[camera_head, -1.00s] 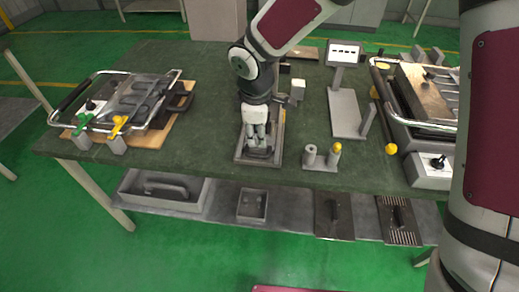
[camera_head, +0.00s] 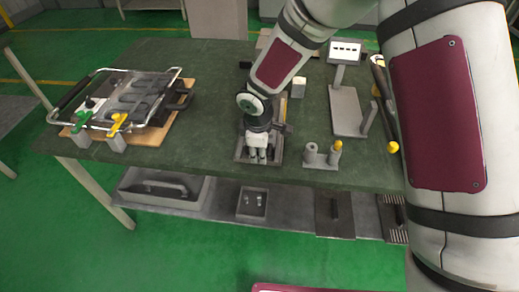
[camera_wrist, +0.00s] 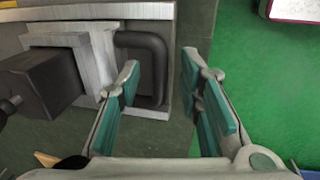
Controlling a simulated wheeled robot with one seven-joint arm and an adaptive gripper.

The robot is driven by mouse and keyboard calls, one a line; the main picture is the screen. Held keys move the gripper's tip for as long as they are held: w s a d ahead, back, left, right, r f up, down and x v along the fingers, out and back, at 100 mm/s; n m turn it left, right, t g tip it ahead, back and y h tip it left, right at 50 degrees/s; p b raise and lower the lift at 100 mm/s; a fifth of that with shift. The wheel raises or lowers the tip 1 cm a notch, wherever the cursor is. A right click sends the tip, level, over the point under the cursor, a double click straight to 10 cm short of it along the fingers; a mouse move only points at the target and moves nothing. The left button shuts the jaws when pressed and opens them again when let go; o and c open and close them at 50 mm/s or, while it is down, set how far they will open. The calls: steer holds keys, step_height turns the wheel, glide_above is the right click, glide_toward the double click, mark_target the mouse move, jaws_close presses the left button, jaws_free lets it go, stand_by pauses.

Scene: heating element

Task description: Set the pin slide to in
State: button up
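The pin slide fixture is a grey tray (camera_head: 240,157) near the table's front edge, largely hidden by my arm in the head view. In the wrist view it shows a light metal block (camera_wrist: 95,50), a dark block (camera_wrist: 42,82) and a black loop handle (camera_wrist: 158,60). My gripper (camera_head: 258,156) is over the front end of the tray. In the wrist view my gripper (camera_wrist: 160,75) is open, and the handle's outer bar appears between its two fingers. I cannot tell whether either finger touches the handle.
Left on the green table (camera_head: 205,125) is a framed fixture (camera_head: 135,98) with green and yellow clamps. Right of the tray stand two short posts (camera_head: 322,155), one yellow-tipped, and a grey stand with a display (camera_head: 345,52). A shelf (camera_head: 220,210) holds trays below.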

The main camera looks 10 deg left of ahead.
jaws_close()
steer(key=shift+w, duration=0.1)
steer(key=w+b, duration=0.5)
steer(key=w, duration=0.7)
steer(key=shift+d+f, duration=0.1)
steer(key=shift+d, duration=0.05)
steer(key=shift+w+r+b, duration=0.2)
steer(key=shift+w+b, duration=0.15)
steer(key=shift+w, duration=0.05)
jaws_free()
steer(key=shift+w, duration=0.1)
